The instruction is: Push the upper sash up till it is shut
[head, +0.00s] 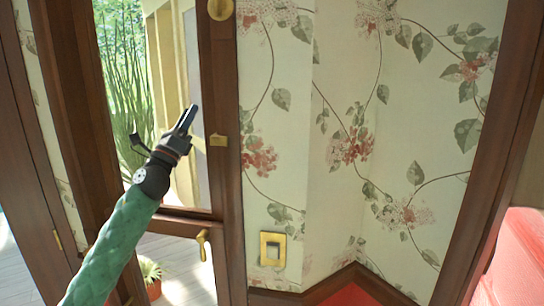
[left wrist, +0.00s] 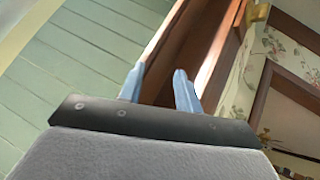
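A tall window in a dark brown wood frame (head: 222,180) is at the left of the head view, with greenery behind its pane. A brown cross rail (head: 184,212) runs across it low down; I cannot tell for sure which sash it belongs to. My left gripper (head: 191,110) is raised in front of the pane, left of the right-hand frame post. In the left wrist view its two blue fingertips (left wrist: 158,80) stand apart with nothing seen between them, and brown wood lies beyond. Contact with the sash cannot be told. My right gripper is not in view.
A brass handle (head: 203,242) is below the rail. A brass switch plate (head: 273,249) is on the floral wall. A potted plant (head: 150,272) and a red seat (head: 517,262) stand low.

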